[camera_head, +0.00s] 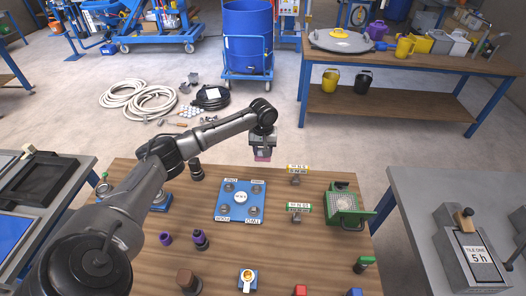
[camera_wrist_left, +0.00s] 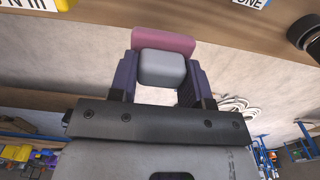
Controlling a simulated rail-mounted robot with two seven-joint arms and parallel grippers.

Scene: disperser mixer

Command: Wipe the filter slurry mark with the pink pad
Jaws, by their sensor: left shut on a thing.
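My left gripper (camera_head: 262,140) is above the far edge of the wooden table, beyond the blue plate. In the left wrist view its two dark fingers (camera_wrist_left: 158,82) are shut on the grey block-shaped grip of the pink pad (camera_wrist_left: 164,42). The pink pad also shows under the gripper in the head view (camera_head: 263,154), held in the air, clear of the table. A green frame with a pale meshed face (camera_head: 347,200) stands on the table's right side, to the right of the gripper. I cannot make out a slurry mark. My right gripper is not in view.
The wooden table (camera_head: 215,265) holds a blue plate (camera_head: 232,211) with several knobs, two labelled small holders (camera_head: 297,181), purple parts (camera_head: 200,239) and a small blue-based cup (camera_head: 247,277). A grey bench (camera_head: 420,215) stands right. Hoses (camera_head: 135,103) lie on the floor beyond.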

